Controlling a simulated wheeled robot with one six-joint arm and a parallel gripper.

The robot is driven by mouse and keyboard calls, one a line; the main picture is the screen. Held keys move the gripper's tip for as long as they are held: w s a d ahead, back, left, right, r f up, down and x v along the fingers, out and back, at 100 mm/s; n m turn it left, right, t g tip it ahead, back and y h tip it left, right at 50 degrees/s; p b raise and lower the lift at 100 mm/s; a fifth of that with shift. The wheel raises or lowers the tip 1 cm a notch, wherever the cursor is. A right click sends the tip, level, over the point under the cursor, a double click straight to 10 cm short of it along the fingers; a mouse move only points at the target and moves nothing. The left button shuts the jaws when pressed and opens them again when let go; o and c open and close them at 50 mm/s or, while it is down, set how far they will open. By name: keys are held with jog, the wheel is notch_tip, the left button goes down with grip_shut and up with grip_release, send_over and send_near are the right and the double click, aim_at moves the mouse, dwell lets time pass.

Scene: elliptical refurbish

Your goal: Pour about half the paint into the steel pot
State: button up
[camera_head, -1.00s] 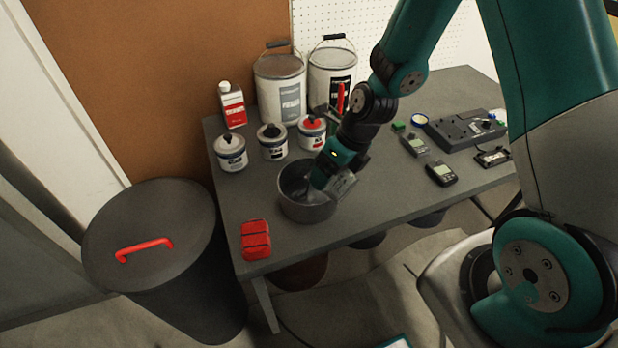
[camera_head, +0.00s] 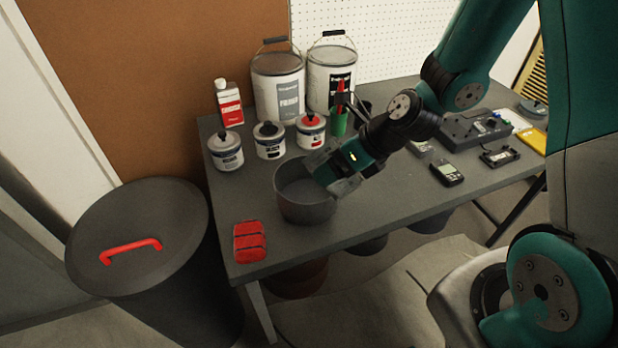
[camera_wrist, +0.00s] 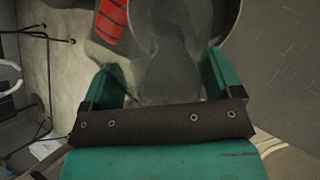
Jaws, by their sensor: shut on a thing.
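The steel pot (camera_head: 305,211) is a round, dark grey open vessel standing upright near the table's front edge. My gripper (camera_head: 330,172) is tilted over its right rim. In the wrist view, my gripper's teal fingers (camera_wrist: 160,82) are shut on a greyish, see-through container (camera_wrist: 168,72). I cannot tell how much paint it holds or whether any is flowing. The pot's inside is partly hidden by my gripper. Three small paint tins, one with a black knob (camera_head: 226,152), one dark-topped (camera_head: 270,142) and one red-topped (camera_head: 311,131), stand behind the pot.
Two large buckets (camera_head: 278,92) (camera_head: 330,80) and a red-and-white bottle (camera_head: 229,105) stand at the back. A red block (camera_head: 249,242) lies front left. A green cup (camera_head: 338,122) stands behind my gripper. Meters (camera_head: 447,173) lie right. A lidded bin (camera_head: 140,235) stands left of the table (camera_head: 385,212).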

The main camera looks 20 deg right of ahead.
jog(key=shift+f, duration=0.1)
dwell(0.5)
jog(key=shift+t+b, duration=0.3)
jog(key=shift+b, duration=0.25)
jog(key=shift+r+t+y+b, duration=0.2)
jog(key=shift+t+y+b, duration=0.1)
